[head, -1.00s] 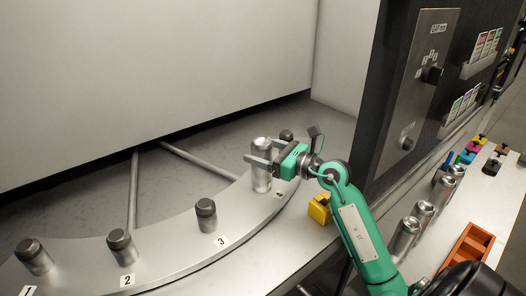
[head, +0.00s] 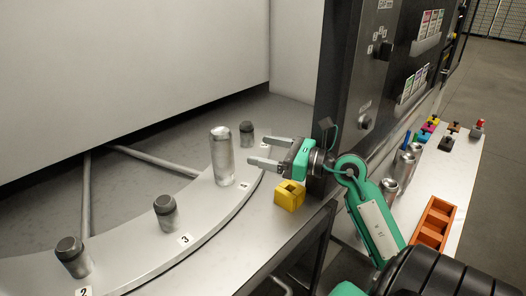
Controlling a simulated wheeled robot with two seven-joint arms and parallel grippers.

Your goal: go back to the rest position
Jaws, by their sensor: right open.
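My right gripper (head: 268,152) is open and empty. Its two grey fingers point left, a short way to the right of a tall silver can (head: 221,158). The can stands upright on the curved metal track (head: 201,208), over the place near the label 4. A gap shows between the fingertips and the can. My green right arm (head: 374,214) reaches in from the lower right. My left gripper is not in view.
Short dark-topped holders (head: 165,212) stand along the track. A yellow block (head: 289,195) sits just below my right gripper. A panel with knobs (head: 376,70) rises behind my arm. On the right table are silver cans (head: 389,190), an orange tray (head: 434,223) and small coloured pieces (head: 430,124).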

